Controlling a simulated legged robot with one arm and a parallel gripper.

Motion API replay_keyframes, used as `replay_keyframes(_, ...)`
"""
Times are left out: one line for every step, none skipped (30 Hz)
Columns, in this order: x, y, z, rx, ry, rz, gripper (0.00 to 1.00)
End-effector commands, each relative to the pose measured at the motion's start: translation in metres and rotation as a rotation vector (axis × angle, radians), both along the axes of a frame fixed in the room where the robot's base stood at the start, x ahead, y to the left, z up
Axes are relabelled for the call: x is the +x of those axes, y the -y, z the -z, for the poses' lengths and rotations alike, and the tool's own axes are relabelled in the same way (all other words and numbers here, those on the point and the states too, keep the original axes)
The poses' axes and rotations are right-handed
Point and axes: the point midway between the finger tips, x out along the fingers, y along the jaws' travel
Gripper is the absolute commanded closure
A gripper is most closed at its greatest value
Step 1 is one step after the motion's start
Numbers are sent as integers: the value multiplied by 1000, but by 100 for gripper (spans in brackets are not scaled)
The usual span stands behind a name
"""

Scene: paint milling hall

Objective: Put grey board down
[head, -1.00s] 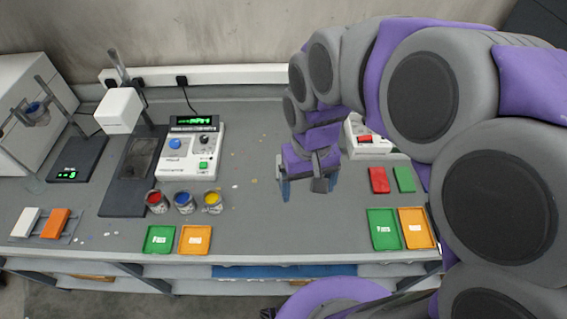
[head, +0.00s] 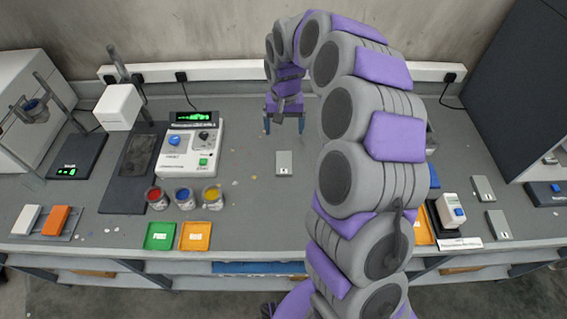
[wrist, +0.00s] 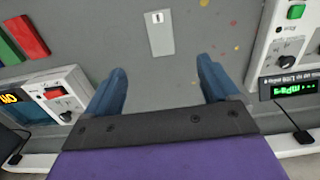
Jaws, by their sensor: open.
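A small grey board (head: 284,163) with a white label lies flat on the open middle of the grey bench. It also shows in the wrist view (wrist: 160,33), beyond the fingertips. My gripper (head: 285,123) is open and empty, behind the board, towards the back wall. In the wrist view my gripper (wrist: 161,70) has its two blue fingers wide apart with only bare bench between them. The board is apart from both fingers.
A white control unit (head: 188,150) and paint cups (head: 185,199) stand left of the board. A green tray (head: 160,236) and orange tray (head: 196,236) lie at the front edge. Two similar grey boards (head: 484,188) (head: 498,224) lie far right. My arm hides part of the right bench.

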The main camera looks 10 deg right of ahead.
Motion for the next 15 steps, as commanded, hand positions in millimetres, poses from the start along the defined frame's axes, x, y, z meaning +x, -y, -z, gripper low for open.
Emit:
replay_keyframes(3, 1, 3, -3, -1, 5, 12)
replay_keyframes(4, 2, 5, -5, 1, 8, 12)
replay_keyframes(5, 2, 7, -5, 1, 10, 12)
replay_keyframes(6, 3, 9, -6, 1, 11, 12)
replay_keyframes(6, 3, 12, -6, 1, 12, 12)
replay_keyframes(6, 3, 17, -6, 0, 12, 12)
replay_keyframes(6, 3, 22, -5, -1, 13, 12)
replay_keyframes(6, 2, 27, -5, -1, 13, 12)
replay_keyframes(6, 3, 35, -4, 1, 13, 12)
replay_keyframes(7, 3, 41, -5, 2, 13, 12)
replay_keyframes(6, 3, 48, -4, 1, 13, 12)
replay_keyframes(6, 2, 56, -4, 0, 13, 12)
replay_keyframes(6, 2, 62, -5, -1, 12, 12)
replay_keyframes(6, 2, 68, -6, -2, 11, 12)
replay_keyframes(5, 2, 77, -7, -2, 11, 12)
